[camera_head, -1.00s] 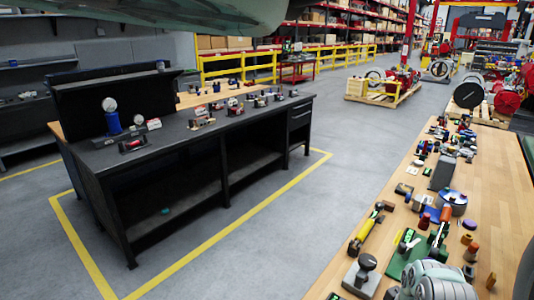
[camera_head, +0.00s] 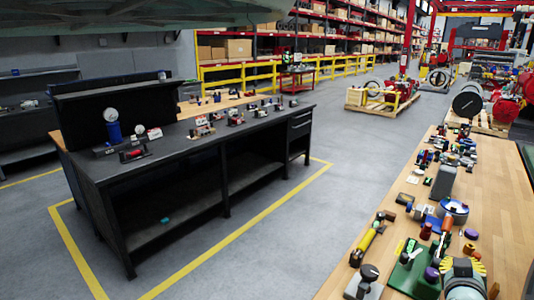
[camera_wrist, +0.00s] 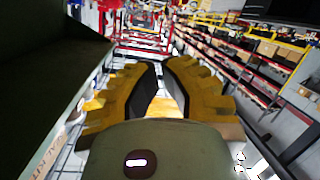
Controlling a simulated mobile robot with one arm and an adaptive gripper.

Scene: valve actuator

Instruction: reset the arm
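My arm's pale green link (camera_head: 150,18) crosses the top left of the head view. My gripper (camera_head: 463,264) shows low at the right of the head view, over the near part of the wooden bench, with yellow toothed fingers. In the wrist view my gripper (camera_wrist: 160,72) points forward along the hall. Its two yellow and black fingers have a narrow gap between them with nothing held. The green-grey palm with a small lit oval fills the lower middle of that view.
The wooden bench (camera_head: 505,200) at right carries many small parts, including a grey block (camera_head: 443,182) and a green plate (camera_head: 410,268). A black workbench (camera_head: 190,150) stands at left with gauges and fittings. Grey floor between them is clear. Yellow rails and shelves stand behind.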

